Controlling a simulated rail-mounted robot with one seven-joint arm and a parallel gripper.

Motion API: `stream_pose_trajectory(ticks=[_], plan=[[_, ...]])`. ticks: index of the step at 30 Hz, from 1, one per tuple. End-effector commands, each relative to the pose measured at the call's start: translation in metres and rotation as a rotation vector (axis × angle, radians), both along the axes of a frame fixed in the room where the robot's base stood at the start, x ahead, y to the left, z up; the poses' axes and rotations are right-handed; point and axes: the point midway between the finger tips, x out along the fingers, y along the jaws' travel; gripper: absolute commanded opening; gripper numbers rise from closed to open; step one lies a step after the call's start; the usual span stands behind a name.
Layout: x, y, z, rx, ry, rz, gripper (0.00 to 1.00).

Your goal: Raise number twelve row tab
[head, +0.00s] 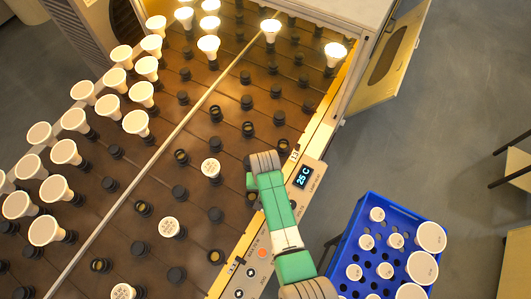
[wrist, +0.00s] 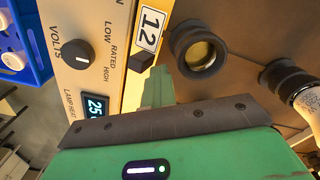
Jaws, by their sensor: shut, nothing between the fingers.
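The number 12 label (wrist: 150,28) is on the panel edge in the wrist view. A small black tab (wrist: 142,62) sits just beside it. My gripper (wrist: 157,86) is shut and empty, its green fingertips showing just below the tab in the picture. I cannot tell whether they touch it. In the head view my green arm reaches over the panel's edge. It hides the fingertips, and I cannot make out the number 12 label or its tab there.
An empty dark socket (wrist: 200,50) is close right of the tab, and a bulb in a socket (wrist: 306,98) is farther right. The control panel has a display (head: 303,178) reading 25 C. A blue crate (head: 350,238) of bulbs stands at lower right.

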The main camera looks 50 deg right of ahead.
Motion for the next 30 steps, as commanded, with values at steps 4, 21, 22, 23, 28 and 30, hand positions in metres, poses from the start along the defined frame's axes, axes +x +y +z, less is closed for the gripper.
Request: stream_pose_trajectory(ticks=[4, 21, 22, 23, 28, 30], plan=[[-0.004, 0.0, 0.0, 0.002, 0.007, -0.002, 0.0], [0.003, 0.001, 0.014, 0.001, 0.003, 0.0, 0.0], [0.004, 0.001, 0.015, 0.001, 0.003, 0.0, 0.0], [0.005, 0.001, 0.017, 0.001, 0.003, 0.0, 0.0], [0.008, 0.002, 0.022, 0.0, 0.003, 0.0, 0.0], [0.009, 0.002, 0.021, 0.0, 0.003, 0.0, 0.0]])
